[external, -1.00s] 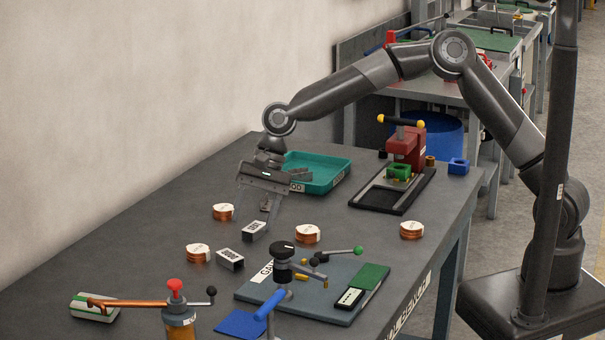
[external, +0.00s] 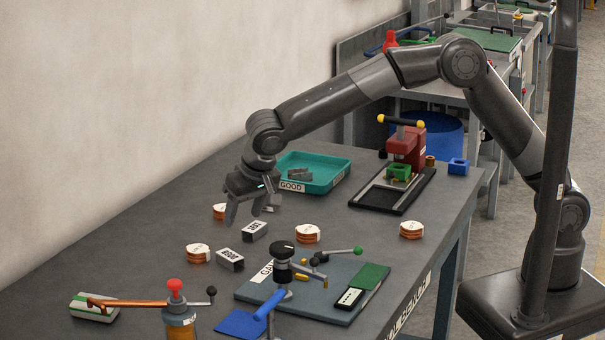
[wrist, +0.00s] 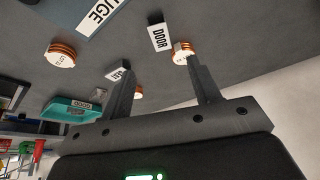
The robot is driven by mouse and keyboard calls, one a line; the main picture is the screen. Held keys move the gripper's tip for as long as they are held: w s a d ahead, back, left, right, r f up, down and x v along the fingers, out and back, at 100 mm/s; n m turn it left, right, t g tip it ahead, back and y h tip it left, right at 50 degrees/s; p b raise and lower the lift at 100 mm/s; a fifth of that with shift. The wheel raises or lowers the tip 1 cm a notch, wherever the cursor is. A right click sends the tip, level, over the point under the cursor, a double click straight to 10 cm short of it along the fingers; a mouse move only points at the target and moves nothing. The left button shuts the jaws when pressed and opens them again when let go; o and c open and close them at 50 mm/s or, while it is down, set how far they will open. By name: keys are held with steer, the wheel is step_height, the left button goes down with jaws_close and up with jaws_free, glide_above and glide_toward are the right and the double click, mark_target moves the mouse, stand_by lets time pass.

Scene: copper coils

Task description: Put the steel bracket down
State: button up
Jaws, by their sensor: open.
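A grey part that looks like the steel bracket (external: 300,174) lies in the teal tray (external: 330,184) labelled GOOD, at the back of the bench. My gripper (external: 247,209) is to the left and front of the tray, above the bench, with its fingers spread and nothing between them. In the wrist view the two fingers of my gripper (wrist: 160,68) are also well apart and empty. The tray (wrist: 60,113) shows at the left there; I cannot make out the bracket in it.
Copper coils (external: 307,234) and two labelled dark blocks (external: 229,259) stand in the middle of the bench, near my gripper. One coil (external: 219,211) is partly hidden behind the fingers. A red press (external: 407,147) is right of the tray. A gauge board (external: 325,302) lies in front.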

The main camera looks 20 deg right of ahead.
mark_target(233, 257)
steer(key=x, duration=1.2)
steer(key=shift+s+d+f, duration=0.1)
steer(key=shift+s+f, duration=0.05)
steer(key=shift+f, duration=0.2)
steer(key=c, duration=1.2)
steer(key=shift+o, duration=0.2)
steer(key=shift+r, duration=0.1)
